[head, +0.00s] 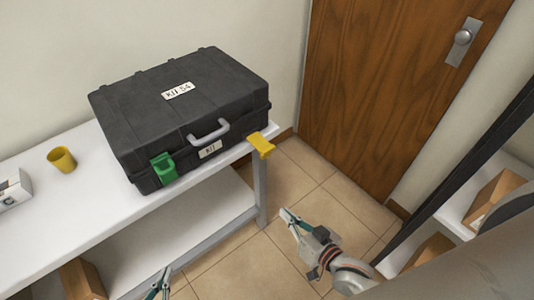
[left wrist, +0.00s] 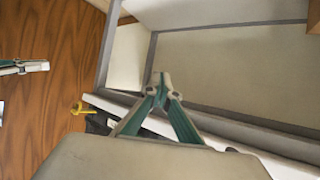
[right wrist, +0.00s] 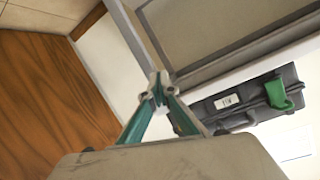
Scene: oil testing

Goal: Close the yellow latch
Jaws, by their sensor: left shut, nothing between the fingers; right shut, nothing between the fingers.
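The yellow latch (head: 261,145) sticks outward from the front right of the black case (head: 190,100), past the table edge. It also shows in the left wrist view (left wrist: 80,107), left of the fingers; I cannot make it out in the right wrist view. The green latch (head: 163,169) lies against the case's front left, and shows in the right wrist view (right wrist: 280,93). My right gripper (head: 286,214) is shut and empty, below and right of the yellow latch, apart from it. My left gripper (head: 162,280) is shut and empty at the bottom edge, in front of the table.
The case stands on a white table (head: 100,200) with a lower shelf and grey legs. A yellow cup (head: 61,160) and a white box (head: 14,188) stand left. A wooden door (head: 385,80) is behind right. A shelf with boxes (head: 490,195) is at right. Tiled floor lies between.

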